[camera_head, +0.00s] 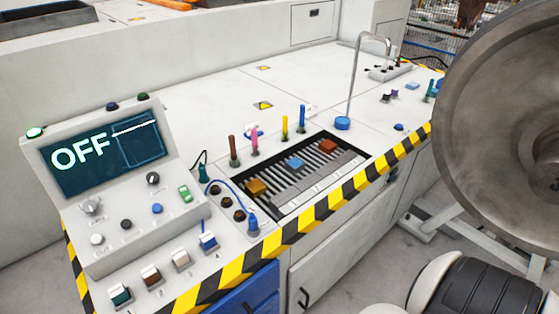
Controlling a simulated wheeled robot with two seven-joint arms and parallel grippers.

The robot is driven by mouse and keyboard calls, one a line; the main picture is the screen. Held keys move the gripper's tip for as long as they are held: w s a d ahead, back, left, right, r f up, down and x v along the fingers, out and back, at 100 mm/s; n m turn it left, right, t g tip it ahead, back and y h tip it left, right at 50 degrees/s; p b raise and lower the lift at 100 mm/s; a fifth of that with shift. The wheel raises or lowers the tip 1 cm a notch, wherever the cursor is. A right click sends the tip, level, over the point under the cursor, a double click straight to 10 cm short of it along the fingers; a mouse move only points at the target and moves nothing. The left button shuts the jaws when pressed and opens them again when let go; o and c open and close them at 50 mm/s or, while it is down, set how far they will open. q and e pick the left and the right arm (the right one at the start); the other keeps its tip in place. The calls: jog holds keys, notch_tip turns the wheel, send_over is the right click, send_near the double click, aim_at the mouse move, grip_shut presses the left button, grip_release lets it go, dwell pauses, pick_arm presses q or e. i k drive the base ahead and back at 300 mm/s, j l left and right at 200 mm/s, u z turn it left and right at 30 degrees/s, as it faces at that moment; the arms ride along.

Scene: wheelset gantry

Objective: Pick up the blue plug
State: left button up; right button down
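The blue plug (253,223) stands roughly upright at the right end of a small row of round dark sockets (227,202) on the console top. A thin blue cable arcs from it back to the left. I cannot tell whether its lower end sits in a socket or a holder. A dark green plug (204,170) stands at the back end of the same row. Neither of my grippers is in view, and nothing is seen touching the blue plug.
A control panel with an OFF screen (108,155) rises to the left. A slotted tray (262,204) with coloured blocks lies right of the plug, with coloured pegs (285,127) behind it. A large metal wheel (505,110) stands at right. Striped edging (285,232) borders the front.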

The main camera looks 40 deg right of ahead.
aim_at(253, 219)
jog(key=l+z, duration=0.1)
jog(key=z, duration=0.85)
jog(key=i+j, duration=0.05)
